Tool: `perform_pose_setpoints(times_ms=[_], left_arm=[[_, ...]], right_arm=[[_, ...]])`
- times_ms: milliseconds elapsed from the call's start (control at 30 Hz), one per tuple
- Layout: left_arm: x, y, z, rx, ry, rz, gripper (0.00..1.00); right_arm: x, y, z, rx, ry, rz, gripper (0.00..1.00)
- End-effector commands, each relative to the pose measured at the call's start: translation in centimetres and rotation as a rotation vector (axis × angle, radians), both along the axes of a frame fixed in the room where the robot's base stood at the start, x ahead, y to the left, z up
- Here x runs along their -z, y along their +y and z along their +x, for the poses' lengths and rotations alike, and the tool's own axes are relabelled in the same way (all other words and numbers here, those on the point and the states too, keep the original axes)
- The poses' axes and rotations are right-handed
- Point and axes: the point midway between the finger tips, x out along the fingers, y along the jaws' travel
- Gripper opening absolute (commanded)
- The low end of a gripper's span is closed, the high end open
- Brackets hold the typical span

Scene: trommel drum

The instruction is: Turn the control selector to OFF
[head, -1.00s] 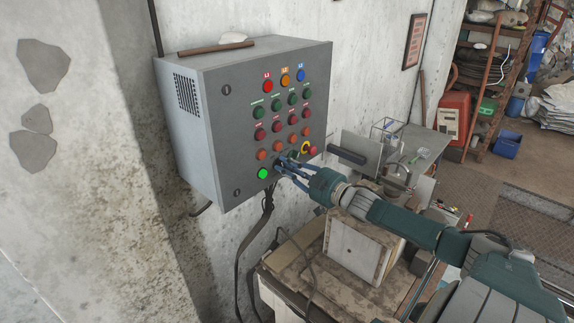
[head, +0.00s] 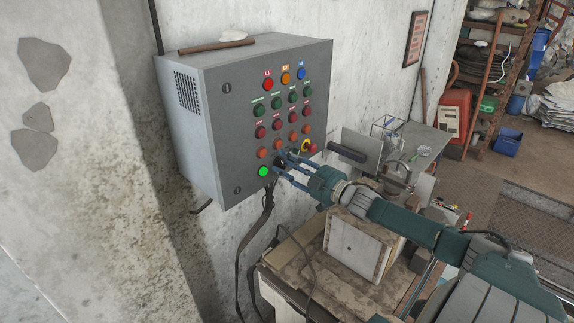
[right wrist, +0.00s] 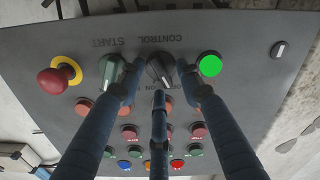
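The control selector (right wrist: 160,68) is a dark knob on the grey control panel (head: 225,130), under an upside-down CONTROL label in the right wrist view. An ON label shows beside it, partly covered by a finger. Its ridge looks slanted, but the exact setting is hard to read. My right gripper (head: 282,163) is at the panel's lower part, in front of the selector. In the right wrist view its three fingers (right wrist: 158,80) are spread around the knob, with gaps showing; contact is not clear. In the head view the fingers largely hide the selector. My left gripper is out of view.
A lit green lamp (right wrist: 209,66) and the green START control (right wrist: 113,70) flank the selector closely. A red emergency stop (right wrist: 52,80) with a yellow ring lies further along. Several buttons and lamps fill the panel above. A bench with a pale box (head: 355,248) stands below my right arm.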

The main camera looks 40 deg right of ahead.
Motion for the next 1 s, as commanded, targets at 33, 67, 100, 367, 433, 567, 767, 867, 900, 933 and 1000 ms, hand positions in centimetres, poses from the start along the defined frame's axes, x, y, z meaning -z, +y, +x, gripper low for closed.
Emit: perform_pose_setpoints(times_ms=[33,67,100,367,433,567,767,867,900,933,1000], left_arm=[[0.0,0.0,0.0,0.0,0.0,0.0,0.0],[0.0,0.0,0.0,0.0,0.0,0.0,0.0],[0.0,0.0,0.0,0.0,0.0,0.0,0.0],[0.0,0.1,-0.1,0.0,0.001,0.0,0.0],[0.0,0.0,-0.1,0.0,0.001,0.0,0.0],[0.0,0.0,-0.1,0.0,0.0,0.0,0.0],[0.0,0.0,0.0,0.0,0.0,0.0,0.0],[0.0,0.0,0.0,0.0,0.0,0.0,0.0],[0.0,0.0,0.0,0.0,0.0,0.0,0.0],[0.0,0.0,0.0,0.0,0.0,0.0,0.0],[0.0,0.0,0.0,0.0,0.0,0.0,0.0]], right_arm=[[0.0,0.0,0.0,0.0,0.0,0.0,0.35],[0.0,0.0,0.0,0.0,0.0,0.001,0.35],[0.0,0.0,0.0,0.0,0.0,0.001,0.35],[0.2,-0.1,-0.7,0.0,0.003,0.002,0.35],[0.3,-0.1,-1.4,0.0,0.005,0.002,0.35],[0.3,-0.2,-3.2,-0.001,0.006,0.001,0.35],[0.3,-0.5,-6.2,0.0,0.005,0.004,0.35],[0.3,-0.6,-7.7,0.001,0.006,0.001,0.35],[0.3,-0.7,-8.3,0.0,0.006,0.003,0.35],[0.3,-0.7,-8.8,0.0,0.005,0.002,0.35],[0.2,-0.8,-9.7,0.0,0.003,0.001,0.35]])
